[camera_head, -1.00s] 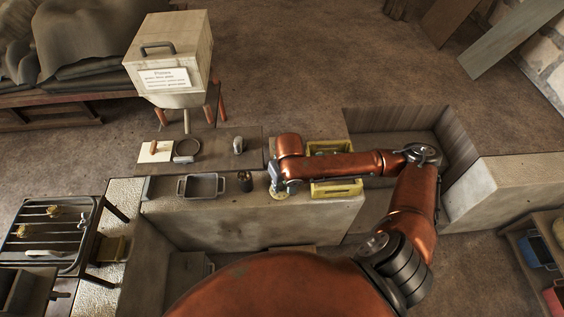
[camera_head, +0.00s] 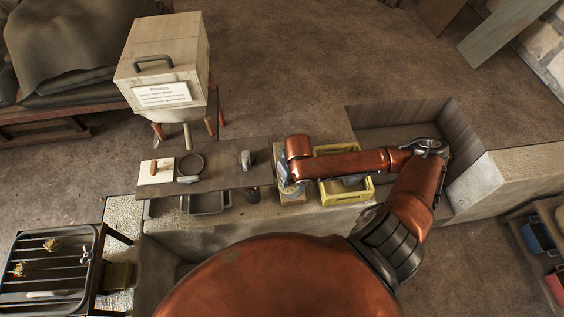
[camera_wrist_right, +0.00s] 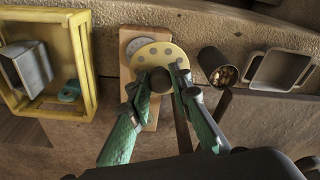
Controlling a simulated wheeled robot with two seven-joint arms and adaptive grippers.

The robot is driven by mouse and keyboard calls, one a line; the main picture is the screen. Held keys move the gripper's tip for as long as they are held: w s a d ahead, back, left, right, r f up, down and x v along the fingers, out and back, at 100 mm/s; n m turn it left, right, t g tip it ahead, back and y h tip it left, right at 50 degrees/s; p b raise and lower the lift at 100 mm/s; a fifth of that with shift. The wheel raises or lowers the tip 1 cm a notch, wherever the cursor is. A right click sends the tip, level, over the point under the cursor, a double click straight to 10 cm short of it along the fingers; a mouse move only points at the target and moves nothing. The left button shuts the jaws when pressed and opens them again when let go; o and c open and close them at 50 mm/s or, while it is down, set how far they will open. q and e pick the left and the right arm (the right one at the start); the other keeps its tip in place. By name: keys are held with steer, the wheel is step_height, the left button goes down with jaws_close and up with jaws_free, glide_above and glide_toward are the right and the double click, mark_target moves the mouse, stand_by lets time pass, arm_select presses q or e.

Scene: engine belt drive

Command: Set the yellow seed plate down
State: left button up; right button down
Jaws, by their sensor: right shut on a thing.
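The yellow seed plate (camera_wrist_right: 150,60) is a flat round disc with several holes, seen in the right wrist view. My right gripper (camera_wrist_right: 163,82) has its green-backed fingers shut on the dark knob at the plate's middle. The plate is above a wooden board (camera_wrist_right: 152,118) and partly overlaps a pale grey round piece (camera_wrist_right: 132,43) on it. I cannot tell whether the plate touches the board. In the head view my right gripper (camera_head: 289,187) is over this board (camera_head: 292,200) and hides most of the plate. My left gripper is not in view.
A yellow crate (camera_head: 367,190) stands right of the board, holding a grey block (camera_wrist_right: 32,66) and a teal part (camera_wrist_right: 69,93). A dark cup (camera_wrist_right: 212,62) of brown bits and a metal tray (camera_wrist_right: 283,69) are on the other side. A white hopper box (camera_head: 160,53) stands at back left.

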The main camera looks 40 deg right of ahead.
steer(key=shift+w+d+f, duration=0.2)
steer(key=shift+w+d, duration=0.1)
steer(key=shift+w, duration=0.3)
steer(key=shift+w+d+f, duration=0.2)
steer(key=shift+w+d, duration=0.05)
steer(key=shift+w, duration=0.3)
steer(key=w+d+f, duration=0.3)
steer(key=w, duration=0.1)
steer(key=w+d+f, duration=0.4)
steer(key=shift+f+b, duration=0.3)
steer(key=shift+b, duration=0.05)
steer(key=shift+w+d+f, duration=0.25)
steer(key=shift+w+f, duration=0.05)
steer(key=shift+f, duration=0.15)
steer(key=shift+w+d+f, duration=0.15)
steer(key=shift+f, duration=0.1)
step_height(320, 180, down, 3)
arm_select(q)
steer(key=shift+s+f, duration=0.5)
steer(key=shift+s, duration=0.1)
arm_select(e)
steer(key=shift+f, duration=0.1)
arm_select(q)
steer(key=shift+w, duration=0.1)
arm_select(e)
steer(key=c, duration=1.8)
jaws_free()
